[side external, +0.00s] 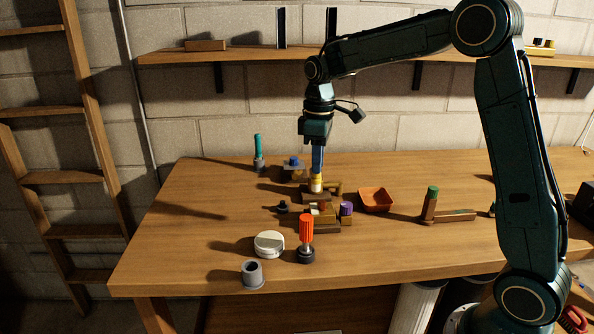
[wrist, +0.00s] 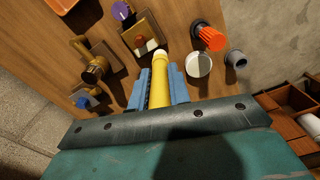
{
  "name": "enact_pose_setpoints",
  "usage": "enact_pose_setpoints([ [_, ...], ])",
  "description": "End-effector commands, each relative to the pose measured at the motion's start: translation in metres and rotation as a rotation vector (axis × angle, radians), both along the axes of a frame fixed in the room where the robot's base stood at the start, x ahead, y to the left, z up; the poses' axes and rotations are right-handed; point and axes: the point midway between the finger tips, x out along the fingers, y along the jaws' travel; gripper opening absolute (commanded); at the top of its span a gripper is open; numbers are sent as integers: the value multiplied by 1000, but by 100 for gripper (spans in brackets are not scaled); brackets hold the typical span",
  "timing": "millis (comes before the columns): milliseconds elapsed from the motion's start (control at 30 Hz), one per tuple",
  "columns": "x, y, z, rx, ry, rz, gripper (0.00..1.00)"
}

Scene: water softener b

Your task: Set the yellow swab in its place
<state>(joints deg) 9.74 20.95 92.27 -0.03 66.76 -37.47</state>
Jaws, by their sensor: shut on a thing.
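The yellow swab (wrist: 160,85) is a yellow rod with a pale rounded tip, held lengthwise between the two blue fingers of my gripper (wrist: 159,86). In the side view my gripper (side external: 317,168) points down over the middle of the bench, shut on the swab, whose yellow and pale lower part (side external: 316,184) shows below the fingers. It is close to a brown wooden fixture; I cannot tell whether it touches. In the wrist view the tip points toward a wooden block with a pale square top (wrist: 149,43). Which spot is the swab's place is not clear.
An orange tray (side external: 376,199) lies to the right. In front are an orange-red handled tool (side external: 306,228), a white round lid (side external: 269,243) and a grey cup (side external: 252,274). A blue-topped item (side external: 293,163) stands behind.

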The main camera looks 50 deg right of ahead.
Motion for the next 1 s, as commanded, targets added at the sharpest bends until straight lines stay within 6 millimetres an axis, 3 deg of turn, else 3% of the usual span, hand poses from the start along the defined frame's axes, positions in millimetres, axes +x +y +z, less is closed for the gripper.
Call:
enact_pose_setpoints([
  [267,7,36,-5,0,1,21,0],
  [700,10,158,-22,0,1,73,0],
  [833,6,188,-26,0,1,83,0],
  [1000,1,211,-30,0,0,90,0],
])
